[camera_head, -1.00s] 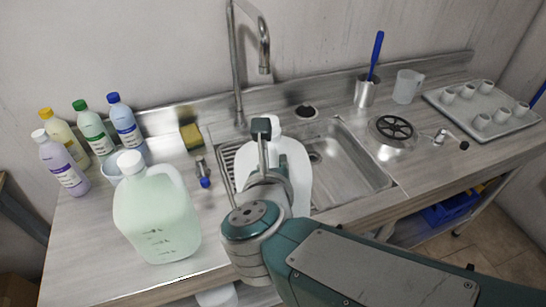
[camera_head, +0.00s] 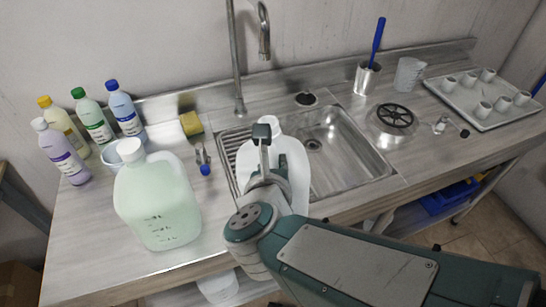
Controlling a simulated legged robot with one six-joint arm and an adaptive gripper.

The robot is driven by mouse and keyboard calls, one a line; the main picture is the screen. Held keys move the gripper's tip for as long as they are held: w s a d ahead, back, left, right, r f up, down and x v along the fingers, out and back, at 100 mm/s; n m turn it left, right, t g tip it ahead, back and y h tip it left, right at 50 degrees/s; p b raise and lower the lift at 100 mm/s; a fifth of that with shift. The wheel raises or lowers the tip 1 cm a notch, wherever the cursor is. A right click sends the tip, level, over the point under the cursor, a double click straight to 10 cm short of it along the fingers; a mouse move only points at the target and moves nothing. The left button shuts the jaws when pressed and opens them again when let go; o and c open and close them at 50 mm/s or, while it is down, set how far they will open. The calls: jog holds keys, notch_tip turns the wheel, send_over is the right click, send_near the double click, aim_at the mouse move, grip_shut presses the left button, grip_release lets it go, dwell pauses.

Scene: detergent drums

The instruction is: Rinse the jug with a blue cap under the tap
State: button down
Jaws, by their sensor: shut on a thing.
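My gripper (camera_head: 265,155) is shut on a white jug (camera_head: 291,158) and largely covers its left side. The jug is upright, in front of the sink basin (camera_head: 350,150) and overlapping its left part in the picture. Its top looks white; I see no blue cap on it. I cannot tell its height above the sink. The tall curved tap (camera_head: 238,70) stands behind the sink, with its spout (camera_head: 264,45) pointing down, behind and above the jug. No water shows. A blue-capped bottle (camera_head: 125,112) stands at the back left.
A large pale-green jug (camera_head: 157,205) with a white cap stands on the left counter. Several bottles, a bowl (camera_head: 110,156), a sponge (camera_head: 191,124) and a blue-tipped item (camera_head: 203,160) are nearby. On the right are a brush cup (camera_head: 366,78), measuring jug (camera_head: 409,74) and cup tray (camera_head: 485,112).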

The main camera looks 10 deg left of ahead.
aim_at(297, 156)
jog(key=shift+f, duration=0.8)
jog(key=shift+w+d+f, duration=0.1)
jog(key=shift+w+d, duration=0.5)
jog(key=shift+d, duration=0.4)
jog(key=shift+w+d, duration=0.6)
jog(key=shift+d, duration=0.35)
jog(key=shift+s+a, duration=0.65)
jog(key=shift+a, duration=0.35)
jog(key=shift+s+a, duration=0.6)
jog(key=shift+a, duration=0.4)
jog(key=shift+w+d, duration=0.65)
jog(key=shift+d, duration=0.35)
jog(key=shift+w+d, duration=0.6)
jog(key=shift+d, duration=0.4)
jog(key=shift+s+a, duration=0.6)
jog(key=shift+a, duration=0.4)
jog(key=shift+s+a, duration=0.6)
jog(key=shift+a, duration=0.35)
